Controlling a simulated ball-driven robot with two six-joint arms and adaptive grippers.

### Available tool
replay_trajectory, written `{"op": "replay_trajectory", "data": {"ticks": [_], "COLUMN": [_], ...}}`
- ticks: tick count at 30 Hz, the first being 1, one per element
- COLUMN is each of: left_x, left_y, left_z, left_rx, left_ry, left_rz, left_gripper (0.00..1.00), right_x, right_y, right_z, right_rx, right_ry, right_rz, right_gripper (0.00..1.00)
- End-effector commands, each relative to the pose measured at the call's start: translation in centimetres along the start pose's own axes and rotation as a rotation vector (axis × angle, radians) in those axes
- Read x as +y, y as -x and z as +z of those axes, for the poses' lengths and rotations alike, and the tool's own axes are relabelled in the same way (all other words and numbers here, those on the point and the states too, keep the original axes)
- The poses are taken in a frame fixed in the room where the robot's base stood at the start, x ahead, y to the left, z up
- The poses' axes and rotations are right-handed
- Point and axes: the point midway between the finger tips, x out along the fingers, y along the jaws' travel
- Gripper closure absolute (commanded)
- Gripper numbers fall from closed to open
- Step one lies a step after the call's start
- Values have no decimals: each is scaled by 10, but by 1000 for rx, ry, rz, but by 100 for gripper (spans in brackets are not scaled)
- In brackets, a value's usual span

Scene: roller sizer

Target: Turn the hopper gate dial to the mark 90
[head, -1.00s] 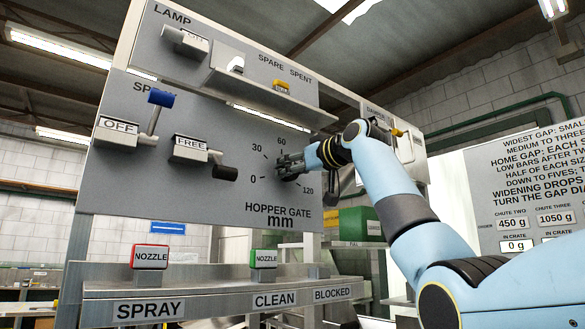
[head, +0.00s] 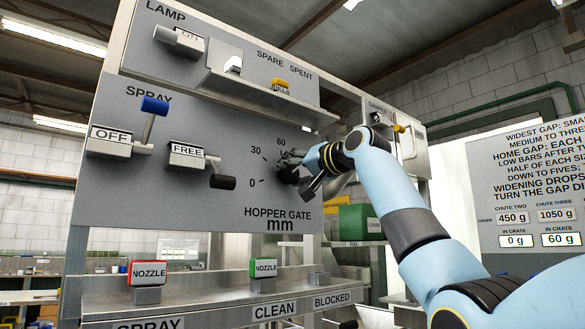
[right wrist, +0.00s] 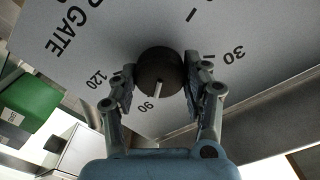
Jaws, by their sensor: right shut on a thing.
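The hopper gate dial (head: 288,177) is a dark round knob on the grey panel (head: 120,220), with numbers around it. The dial (right wrist: 158,68) shows closer in the right wrist view, with a white pointer directed close to the 90 label (right wrist: 146,106). The pointer appears slightly to the side away from 120; I cannot tell whether it is exactly on the mark. My right gripper (head: 290,163) reaches in from the right and is shut on the dial, one finger on each side, as its fingers (right wrist: 157,86) also show. My left gripper is not in view.
A spray lever with a blue grip (head: 154,106) and a FREE lever with a black grip (head: 222,182) stand out left of the dial. A shelf (head: 250,97) juts out above. Red and green nozzle blocks (head: 147,272) stand on the ledge below.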

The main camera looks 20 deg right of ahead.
Motion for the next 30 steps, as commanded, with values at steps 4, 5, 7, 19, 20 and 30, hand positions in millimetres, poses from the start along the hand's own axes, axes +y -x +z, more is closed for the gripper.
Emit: {"op": "replay_trajectory", "data": {"ticks": [4, 5, 7, 19, 20, 30], "left_x": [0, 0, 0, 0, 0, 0], "left_y": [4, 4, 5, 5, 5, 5], "left_z": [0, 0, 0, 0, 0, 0], "left_rx": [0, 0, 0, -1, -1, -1], "left_ry": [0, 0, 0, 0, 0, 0], "left_rz": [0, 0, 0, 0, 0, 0], "left_gripper": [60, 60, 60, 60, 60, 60], "right_x": [-1, -1, 0, 0, 0, 0], "right_y": [0, 0, 0, 0, 0, 0], "right_z": [-2, -2, -2, -1, -1, -1], "right_rx": [3, 3, 3, 4, 4, 2], "right_ry": [-45, -52, -65, -77, -77, -77], "right_rz": [-1, -1, -1, -1, -1, 0], "right_gripper": [84, 84, 84, 84, 84, 28]}}
